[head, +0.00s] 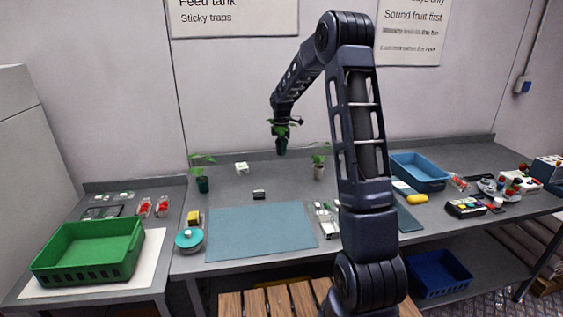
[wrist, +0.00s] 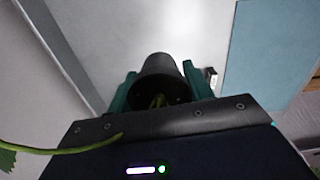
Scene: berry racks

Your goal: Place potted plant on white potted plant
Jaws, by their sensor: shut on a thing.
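My gripper (head: 281,128) is raised above the back part of the table and is shut on a potted plant with a dark pot (head: 281,147). Its green leaves spread around the fingers. In the wrist view the dark pot (wrist: 160,68) sits between the two teal fingers, and a green stem and leaf hang at the left. The white potted plant (head: 319,172) stands upright on the table, below and to the right of the held pot, apart from it. It does not show clearly in the wrist view.
Another plant in a dark green pot (head: 203,185) stands at the left. A small white box (head: 241,168) and a small dark item (head: 259,194) are nearby. A blue-grey mat (head: 261,231) lies in front, bare. A blue crate (head: 420,184) is right, behind my arm.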

